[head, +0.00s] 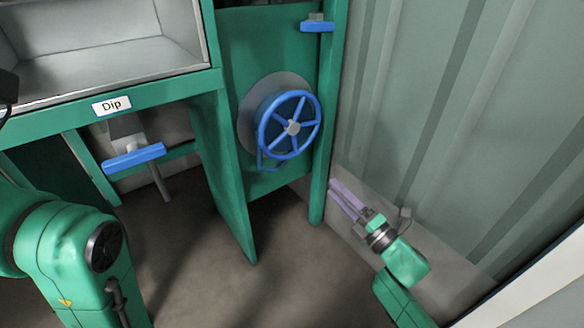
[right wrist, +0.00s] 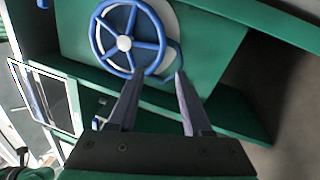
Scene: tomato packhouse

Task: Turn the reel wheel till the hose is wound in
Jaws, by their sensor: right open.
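The blue spoked reel wheel (head: 300,145) with a pale hub is on the green panel right of centre in the head view. A grey round plate (head: 248,110) sits behind it. A blue curved piece (head: 262,162), perhaps hose, shows at the wheel's lower left. My right gripper (head: 339,190) is open and empty, below and right of the wheel, apart from it. In the right wrist view the wheel (right wrist: 104,57) is beyond and left of my open fingers (right wrist: 160,78). My left gripper is out of view. How much hose is out cannot be told.
A green post (head: 322,170) stands between the wheel and my right gripper. A ribbed wall (head: 430,100) rises on the right. A steel basin (head: 120,65) labelled Dip and a blue lever handle (head: 134,157) are on the left. The floor below is clear.

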